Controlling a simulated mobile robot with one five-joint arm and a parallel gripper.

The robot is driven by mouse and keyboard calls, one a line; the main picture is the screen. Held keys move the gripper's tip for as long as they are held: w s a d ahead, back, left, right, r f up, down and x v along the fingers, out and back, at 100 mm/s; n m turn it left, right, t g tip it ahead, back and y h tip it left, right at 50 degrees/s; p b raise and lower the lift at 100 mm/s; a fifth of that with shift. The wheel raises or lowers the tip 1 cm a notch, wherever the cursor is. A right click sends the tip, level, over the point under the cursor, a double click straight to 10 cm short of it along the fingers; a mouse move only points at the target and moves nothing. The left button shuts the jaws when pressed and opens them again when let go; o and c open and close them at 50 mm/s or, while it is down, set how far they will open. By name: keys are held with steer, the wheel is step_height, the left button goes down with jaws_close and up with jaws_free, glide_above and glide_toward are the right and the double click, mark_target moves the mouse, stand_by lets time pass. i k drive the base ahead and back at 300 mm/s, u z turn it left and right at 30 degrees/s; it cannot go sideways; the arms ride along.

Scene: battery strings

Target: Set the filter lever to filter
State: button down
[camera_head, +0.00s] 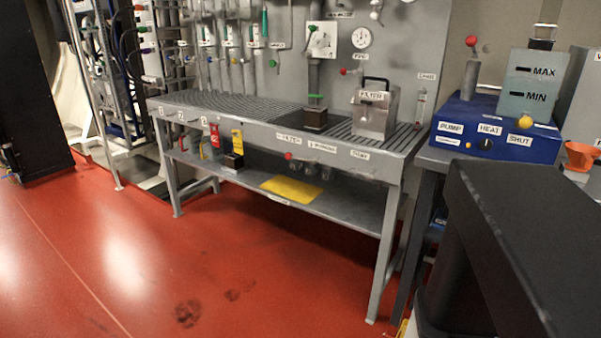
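A lever with a red ball (289,156) shows at the front edge of the grey workbench (258,130). It sits just below the leftmost of three white labels (289,138) on that edge; the lettering is too small to read surely, and I cannot tell which position the lever is set to. A metal box (374,112) with a dark handle and a white label stands on the bench's grated top. My gripper is not in view.
A blue unit (497,130) marked PUMP, HEAT and SHUT stands on the right-hand table. A large dark shape fills the lower right. Pipes and valves line the back wall. The red floor (220,260) before the bench is clear.

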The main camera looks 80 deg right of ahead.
mark_target(288, 156)
steer(key=z, duration=0.15)
steer(key=i, duration=0.9)
steer(key=u, duration=0.05)
